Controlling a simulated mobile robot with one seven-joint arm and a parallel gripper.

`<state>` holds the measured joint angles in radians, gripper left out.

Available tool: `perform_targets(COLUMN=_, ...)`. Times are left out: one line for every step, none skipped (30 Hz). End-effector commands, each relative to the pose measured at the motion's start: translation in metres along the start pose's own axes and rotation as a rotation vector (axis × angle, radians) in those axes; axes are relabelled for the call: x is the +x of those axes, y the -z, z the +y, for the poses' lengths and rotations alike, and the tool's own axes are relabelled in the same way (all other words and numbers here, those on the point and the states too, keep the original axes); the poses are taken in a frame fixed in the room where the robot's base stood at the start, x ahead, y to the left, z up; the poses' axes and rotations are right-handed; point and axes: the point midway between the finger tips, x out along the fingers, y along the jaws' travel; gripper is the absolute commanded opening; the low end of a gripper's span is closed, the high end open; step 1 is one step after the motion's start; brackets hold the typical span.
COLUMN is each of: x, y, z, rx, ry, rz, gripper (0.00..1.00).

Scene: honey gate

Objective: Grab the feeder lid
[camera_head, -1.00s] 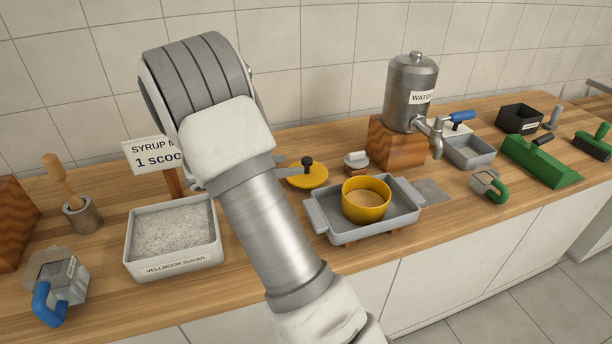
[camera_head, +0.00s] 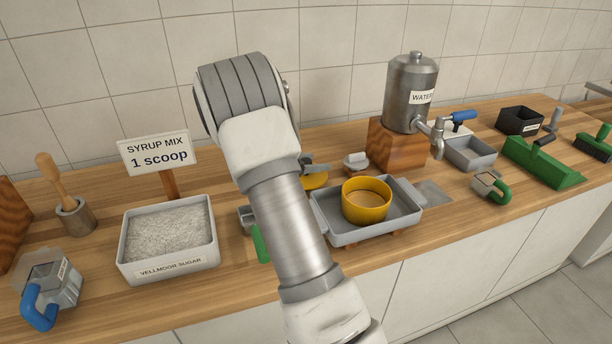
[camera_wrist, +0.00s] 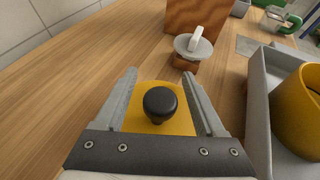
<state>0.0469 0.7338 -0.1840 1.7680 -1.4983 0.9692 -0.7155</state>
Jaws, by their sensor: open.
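The feeder lid (camera_wrist: 174,122) is yellow with a black knob (camera_wrist: 160,102) on top. It lies on the wooden counter left of the grey tray. In the wrist view my gripper (camera_wrist: 163,80) is open, with one finger on each side of the knob and lid. I cannot tell whether the fingers touch the lid. In the head view my arm hides most of the lid (camera_head: 314,181). The yellow feeder cup (camera_head: 366,200), with tan contents, stands in the grey tray (camera_head: 335,232).
A small grey disc with a white handle (camera_wrist: 195,44) sits on a wooden block beyond the lid. The sugar bin (camera_head: 168,269), a green-handled tool (camera_head: 260,244) and the water dispenser (camera_head: 411,95) stand nearby. The counter left of the lid is clear in the wrist view.

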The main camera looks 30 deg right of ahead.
Motion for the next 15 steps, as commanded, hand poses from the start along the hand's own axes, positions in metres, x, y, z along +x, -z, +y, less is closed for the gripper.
perform_targets(x=-0.0003, y=-0.0002, z=0.0, rx=0.0, ry=0.0, rz=0.0, gripper=0.72)
perform_targets(x=-0.0003, y=-0.0001, z=0.0, rx=0.0, ry=0.0, rz=0.0, gripper=0.72)
perform_targets(x=-0.0003, y=-0.0001, z=-0.0001, rx=0.0, ry=0.0, rz=0.0, gripper=0.7)
perform_targets(x=-0.0003, y=-0.0001, z=-0.0001, rx=0.0, ry=0.0, rz=0.0, gripper=0.65)
perform_targets(x=-0.0004, y=-0.0001, z=-0.0001, rx=0.0, ry=0.0, rz=0.0, gripper=0.59)
perform_targets(x=-0.0004, y=-0.0001, z=-0.0001, rx=0.0, ry=0.0, rz=0.0, gripper=0.52)
perform_targets(x=-0.0004, y=0.0, z=-0.0002, rx=0.0, ry=0.0, rz=0.0, gripper=0.47)
perform_targets(x=-0.0004, y=0.0, z=-0.0002, rx=0.0, ry=0.001, rz=0.0, gripper=0.41)
perform_targets(x=-0.0005, y=0.0, z=-0.0002, rx=0.0, ry=0.001, rz=0.0, gripper=0.34)
perform_targets(x=-0.0005, y=0.0, z=-0.0002, rx=0.0, ry=0.001, rz=0.0, gripper=0.29)
perform_targets(x=-0.0005, y=0.0, z=-0.0002, rx=0.0, ry=0.001, rz=0.0, gripper=0.23)
perform_targets(x=-0.0005, y=0.0, z=-0.0002, rx=0.0, ry=0.001, rz=0.0, gripper=0.16)
perform_targets(x=-0.0005, y=0.0, z=-0.0002, rx=0.0, ry=0.001, rz=0.0, gripper=0.11)
perform_targets(x=-0.0005, y=0.0, z=-0.0002, rx=0.0, ry=0.001, rz=0.0, gripper=0.05)
perform_targets(x=-0.0005, y=0.0, z=-0.0002, rx=0.0, ry=0.001, rz=0.0, gripper=0.0)
